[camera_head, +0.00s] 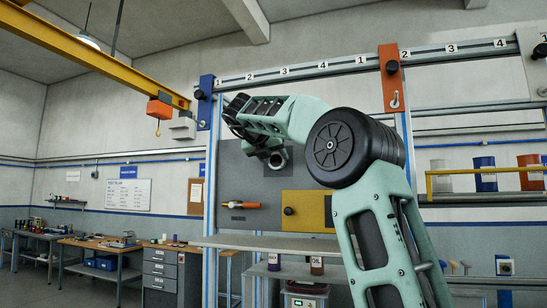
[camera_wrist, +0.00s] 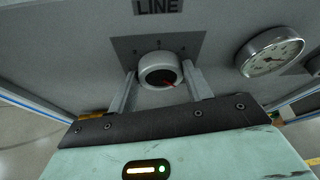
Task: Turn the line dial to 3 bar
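The line dial (camera_wrist: 160,70) is a round light-grey knob with a dark face and a red mark toward its lower right. It sits on a dark square plate (camera_wrist: 192,42) below a LINE label (camera_wrist: 157,7) in the wrist view. My gripper (camera_wrist: 160,72) has one finger at each side of the knob. The fingers are about a knob's width apart, and I cannot tell whether they touch it. A round white gauge (camera_wrist: 270,53) is right of the dial; its reading is too small to tell. In the head view my arm largely hides the dial area.
The grey panel (camera_head: 238,180) carries an orange-handled item (camera_head: 240,205) and a yellow plate with a black knob (camera_head: 289,211). A shelf (camera_head: 270,243) juts out below.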

